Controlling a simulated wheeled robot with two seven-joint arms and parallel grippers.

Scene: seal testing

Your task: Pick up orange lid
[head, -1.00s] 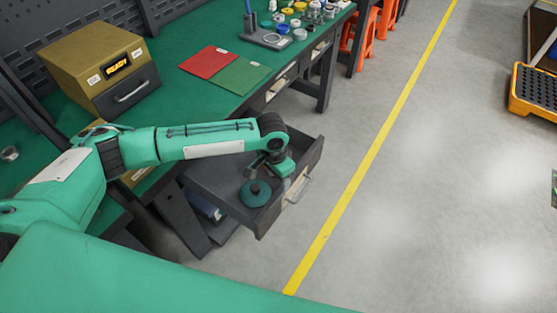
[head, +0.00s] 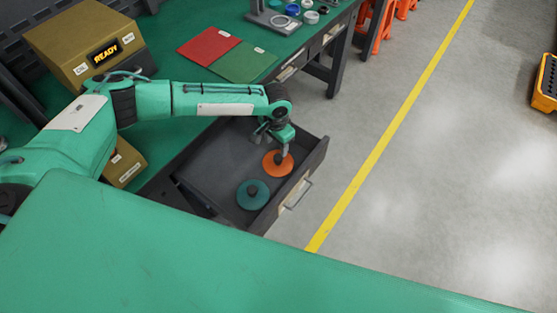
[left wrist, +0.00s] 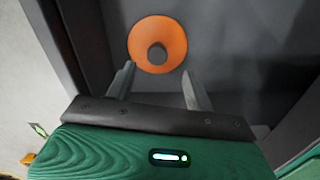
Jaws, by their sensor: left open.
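The orange lid (head: 278,163) is a round disc with a dark knob. It lies in the open drawer (head: 213,150), near the drawer's front. It also shows in the left wrist view (left wrist: 174,39), just beyond my fingertips. My left gripper (head: 281,153) is above the lid in the head view, with its fingers pointing down. In the left wrist view my left gripper (left wrist: 158,82) is open and empty, its fingers spread apart. A teal lid (head: 252,194) with a dark knob lies in the drawer beside the orange one. My right gripper is not in view.
The drawer's front panel (head: 298,187) stands close to the lids. A green workbench holds a box with a READY display (head: 106,52), a red mat (head: 208,46) and a green mat (head: 244,62). Open floor with a yellow line (head: 385,135) lies to the right.

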